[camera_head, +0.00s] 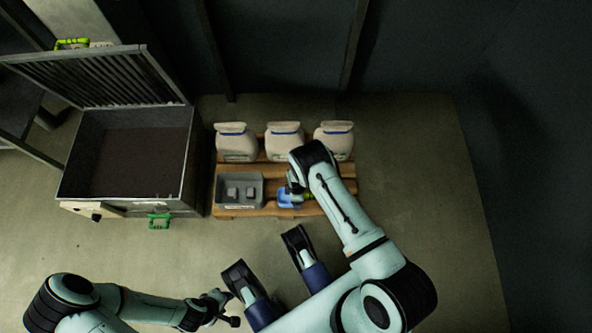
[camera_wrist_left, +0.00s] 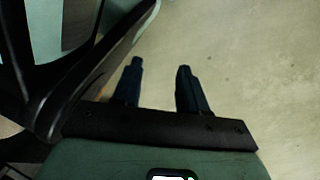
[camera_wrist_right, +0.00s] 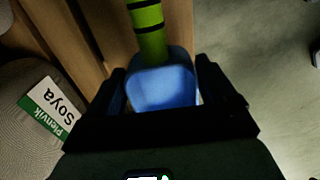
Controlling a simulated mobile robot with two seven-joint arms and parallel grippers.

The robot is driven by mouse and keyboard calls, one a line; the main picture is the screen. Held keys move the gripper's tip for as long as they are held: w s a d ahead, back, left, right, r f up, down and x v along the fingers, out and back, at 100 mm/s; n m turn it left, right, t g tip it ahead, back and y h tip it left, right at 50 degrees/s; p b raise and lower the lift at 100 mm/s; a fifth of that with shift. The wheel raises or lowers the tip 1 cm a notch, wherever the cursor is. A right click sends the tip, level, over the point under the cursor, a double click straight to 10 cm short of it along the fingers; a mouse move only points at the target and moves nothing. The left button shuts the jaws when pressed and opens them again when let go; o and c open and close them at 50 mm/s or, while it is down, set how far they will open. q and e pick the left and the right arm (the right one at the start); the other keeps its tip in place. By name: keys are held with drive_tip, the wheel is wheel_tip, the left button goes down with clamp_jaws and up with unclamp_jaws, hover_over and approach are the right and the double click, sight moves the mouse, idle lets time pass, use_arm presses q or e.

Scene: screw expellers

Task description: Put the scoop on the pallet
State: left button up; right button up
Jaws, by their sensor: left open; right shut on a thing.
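The scoop (camera_head: 289,198) has a blue bowl and a green handle. It is at the front edge of the wooden pallet (camera_head: 240,212), to the right of the grey bin. My right gripper (camera_head: 294,190) is shut on the scoop's blue bowl. In the right wrist view the bowl (camera_wrist_right: 163,88) sits between the fingers, with the green handle pointing away over the pallet boards. I cannot tell whether the scoop touches the pallet. My left gripper (camera_head: 222,302) is open and empty, low over the bare floor; its two fingers (camera_wrist_left: 158,85) stand apart in the left wrist view.
Three white sacks (camera_head: 236,143) stand along the pallet's back; one soya label shows in the right wrist view. A grey bin (camera_head: 240,191) with small blocks sits on the pallet's front left. A metal machine (camera_head: 130,155) with a raised grate stands left. Floor right of the pallet is clear.

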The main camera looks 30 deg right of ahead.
wheel_tip(320, 180, down, 4)
drive_tip(key=shift+f+b, duration=0.1)
drive_tip(key=shift+b, duration=0.7)
drive_tip(key=shift+f, duration=0.4)
use_arm(q)
drive_tip(key=shift+g, duration=0.7)
drive_tip(key=s, duration=0.1)
drive_tip(key=s+f, duration=0.1)
drive_tip(key=s, duration=0.2)
drive_tip(key=shift+a+f, duration=0.25)
drive_tip(key=shift+f, duration=0.15)
use_arm(e)
drive_tip(key=shift+f, duration=0.15)
drive_tip(key=o, duration=0.9)
use_arm(q)
drive_tip(key=shift+w, duration=0.1)
use_arm(e)
drive_tip(key=shift+o, duration=0.2)
drive_tip(key=shift+r, duration=0.45)
use_arm(q)
drive_tip(key=w+d+r+t+p, duration=0.1)
drive_tip(key=w+r+t+p, duration=0.2)
drive_tip(key=w, duration=0.5)
wheel_tip(320, 180, up, 2)
drive_tip(key=shift+w+r+p, duration=0.2)
drive_tip(key=shift+w+p, duration=0.1)
drive_tip(key=shift+p, duration=0.35)
use_arm(e)
wheel_tip(320, 180, up, 12)
drive_tip(key=shift+f, duration=0.25)
